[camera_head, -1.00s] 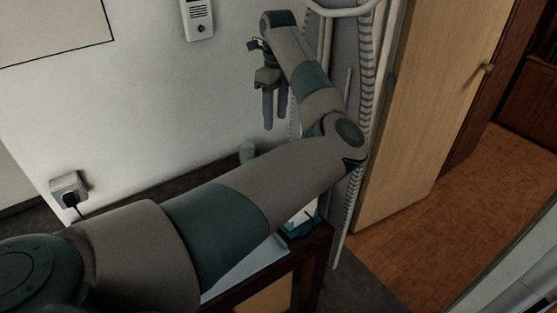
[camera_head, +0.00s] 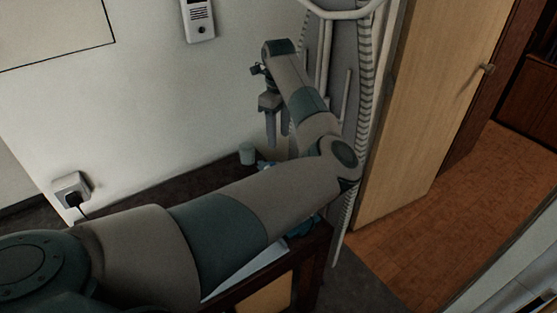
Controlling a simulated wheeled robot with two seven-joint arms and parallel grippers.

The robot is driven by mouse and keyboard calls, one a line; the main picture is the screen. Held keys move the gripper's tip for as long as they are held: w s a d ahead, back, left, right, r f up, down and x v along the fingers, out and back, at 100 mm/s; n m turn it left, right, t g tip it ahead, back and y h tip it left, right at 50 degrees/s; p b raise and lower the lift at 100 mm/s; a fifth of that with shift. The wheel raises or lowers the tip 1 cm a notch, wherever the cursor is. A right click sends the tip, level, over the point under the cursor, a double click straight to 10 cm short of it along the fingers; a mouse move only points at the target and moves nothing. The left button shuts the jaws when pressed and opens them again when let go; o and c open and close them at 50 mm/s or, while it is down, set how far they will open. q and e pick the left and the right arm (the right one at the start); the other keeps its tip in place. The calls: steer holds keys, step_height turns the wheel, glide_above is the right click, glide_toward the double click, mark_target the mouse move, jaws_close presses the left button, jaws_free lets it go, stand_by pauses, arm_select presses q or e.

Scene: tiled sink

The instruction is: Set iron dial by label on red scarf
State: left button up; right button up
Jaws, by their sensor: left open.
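My left gripper (camera_head: 277,131) hangs fingers down in front of the wall, above the far part of a dark-framed table (camera_head: 314,262). Its two fingers are apart with nothing between them. My left arm crosses the picture and hides most of the tabletop. A small teal-blue thing (camera_head: 302,227) shows past the forearm on the table; it may be part of the iron, but I cannot tell. No dial, label or red scarf can be made out. My right gripper is not in view.
A plugged wall socket (camera_head: 71,190) is at left. A white rack (camera_head: 345,120) and an open wooden door (camera_head: 425,110) stand right of the arm. The wooden floor (camera_head: 480,200) beyond is clear.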

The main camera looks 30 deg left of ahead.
arm_select(q)
step_height(320, 180, down, 10)
steer(key=p, duration=0.3)
steer(key=shift+f, duration=1)
steer(key=shift+c, duration=0.6)
steer(key=c, duration=0.9)
